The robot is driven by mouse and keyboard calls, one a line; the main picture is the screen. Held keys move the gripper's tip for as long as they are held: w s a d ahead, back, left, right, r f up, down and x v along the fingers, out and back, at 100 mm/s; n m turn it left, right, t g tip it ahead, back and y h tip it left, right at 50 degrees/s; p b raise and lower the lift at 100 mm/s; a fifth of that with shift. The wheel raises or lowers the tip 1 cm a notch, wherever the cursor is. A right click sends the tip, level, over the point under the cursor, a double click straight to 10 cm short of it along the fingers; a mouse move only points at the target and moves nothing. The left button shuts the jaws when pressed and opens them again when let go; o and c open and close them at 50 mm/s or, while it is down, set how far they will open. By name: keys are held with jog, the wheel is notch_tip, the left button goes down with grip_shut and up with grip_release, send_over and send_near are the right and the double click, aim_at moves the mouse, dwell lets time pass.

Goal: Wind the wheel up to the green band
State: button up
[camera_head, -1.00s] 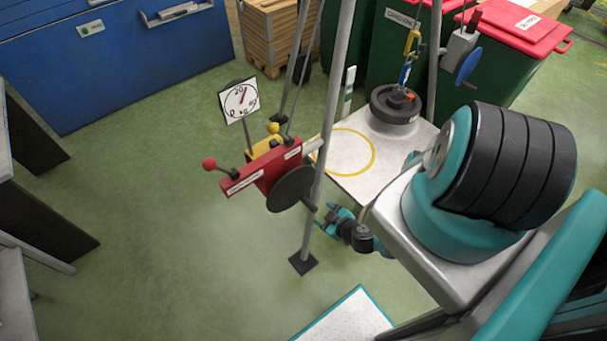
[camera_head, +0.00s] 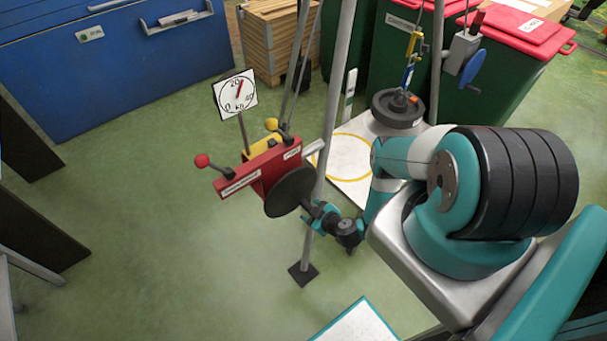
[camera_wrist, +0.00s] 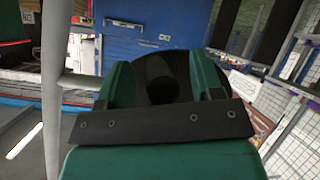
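The dark round wheel (camera_head: 289,191) is on the near side of a red winch (camera_head: 262,172) fixed to a grey pole. My gripper (camera_head: 313,210) is at the wheel's lower right edge. In the wrist view, its two teal fingers (camera_wrist: 161,88) stand apart on either side of a dark round handle (camera_wrist: 160,72), with the wheel's dark face behind; contact cannot be told. A dark round weight (camera_head: 397,108) hangs under a yellow and blue hook (camera_head: 410,62), at or just above the white plate. A white and green upright marker (camera_head: 349,95) stands beside it.
A dial gauge (camera_head: 236,95) stands above the winch, its needle near 20. A red-knobbed lever (camera_head: 203,161) and a yellow-knobbed lever (camera_head: 271,124) stick out.

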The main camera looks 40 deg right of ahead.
grip_shut()
jog(key=shift+s+a+f+m+y+b, duration=0.1)
jog(key=shift+a+f+m+y+b, duration=0.25)
jog(key=shift+a+m+y, duration=0.3)
jog(key=shift+s+a+f+m+y+b, duration=0.1)
jog(key=shift+a+m+y+b, duration=0.35)
jog(key=shift+a, duration=0.4)
jog(key=shift+s+a+m+y+b, duration=0.1)
jog(key=shift+a+m+y+b, duration=0.85)
jog(key=shift+a, duration=0.4)
